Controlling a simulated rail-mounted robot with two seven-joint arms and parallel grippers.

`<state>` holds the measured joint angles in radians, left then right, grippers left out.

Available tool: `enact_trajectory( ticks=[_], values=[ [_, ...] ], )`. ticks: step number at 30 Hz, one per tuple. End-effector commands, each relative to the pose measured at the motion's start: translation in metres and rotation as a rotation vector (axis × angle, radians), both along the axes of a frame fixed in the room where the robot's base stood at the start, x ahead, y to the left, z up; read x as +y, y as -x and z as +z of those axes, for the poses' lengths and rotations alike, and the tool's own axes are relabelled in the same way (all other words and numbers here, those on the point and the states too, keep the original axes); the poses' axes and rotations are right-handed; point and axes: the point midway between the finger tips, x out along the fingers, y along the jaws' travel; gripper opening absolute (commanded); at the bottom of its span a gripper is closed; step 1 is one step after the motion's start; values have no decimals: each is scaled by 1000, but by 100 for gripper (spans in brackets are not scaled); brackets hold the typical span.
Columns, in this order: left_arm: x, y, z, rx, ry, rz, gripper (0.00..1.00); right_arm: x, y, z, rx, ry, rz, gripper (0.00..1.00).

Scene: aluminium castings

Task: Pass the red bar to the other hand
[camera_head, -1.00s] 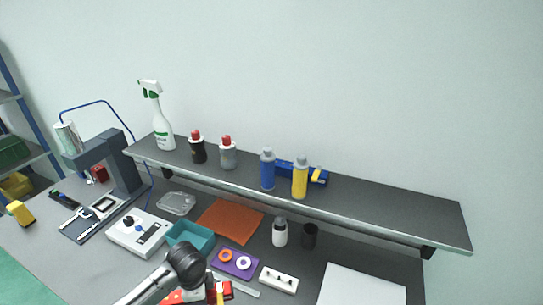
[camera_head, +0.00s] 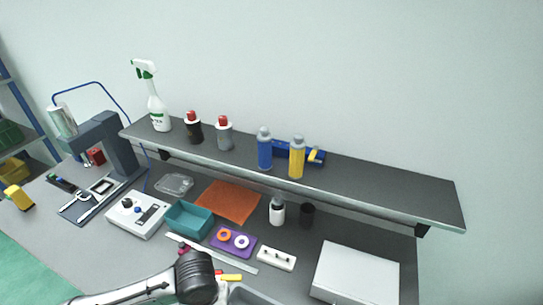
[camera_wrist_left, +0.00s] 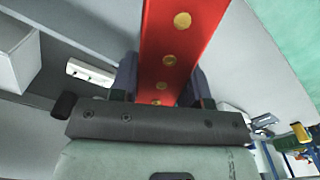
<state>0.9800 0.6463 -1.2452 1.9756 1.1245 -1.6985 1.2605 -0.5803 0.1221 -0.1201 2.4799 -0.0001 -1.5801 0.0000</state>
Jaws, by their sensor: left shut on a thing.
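The red bar (camera_wrist_left: 182,45), with a row of round brass-coloured spots, runs up out of the top of the left wrist view. My left gripper (camera_wrist_left: 163,85) is shut on it, with one dark finger on each side. The bar's far end is cut off by the frame. In the head view my left arm comes in from the lower left, and its dark wrist joint hides the gripper and most or all of the bar. My right gripper shows in neither view.
Near my left arm on the bench are a teal tray (camera_head: 189,234), a purple block (camera_head: 233,242) with rings, a long pale strip (camera_head: 243,265) and a white block (camera_head: 277,258). A pale box (camera_head: 357,275) stands at the right. A shelf (camera_head: 370,190) overhangs the back.

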Motion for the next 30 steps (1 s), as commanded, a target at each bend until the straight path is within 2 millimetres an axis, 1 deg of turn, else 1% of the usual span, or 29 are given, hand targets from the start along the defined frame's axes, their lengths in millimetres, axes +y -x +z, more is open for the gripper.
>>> enact_trajectory(
  ticks=[1, 5, 12, 16, 19, 21, 26, 30],
  values=[
    [7, 1, 18, -12, -3, -31, 12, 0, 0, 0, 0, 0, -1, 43],
    [22, 1, 50, -10, -2, -72, 12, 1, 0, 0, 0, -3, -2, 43],
    [50, -25, 100, -8, 0, -53, 12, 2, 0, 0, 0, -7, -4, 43],
    [58, -38, 129, -7, 0, -36, 12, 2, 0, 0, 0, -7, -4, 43],
    [59, -46, 151, -7, 1, -36, 12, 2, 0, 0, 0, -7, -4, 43],
    [58, -41, 162, 3, 1, -41, 12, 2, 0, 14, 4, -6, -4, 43],
    [57, -33, 179, 5, 1, -45, 12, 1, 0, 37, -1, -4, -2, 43],
    [56, -24, 197, 8, 1, -49, 12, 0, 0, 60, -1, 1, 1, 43]
  ],
)
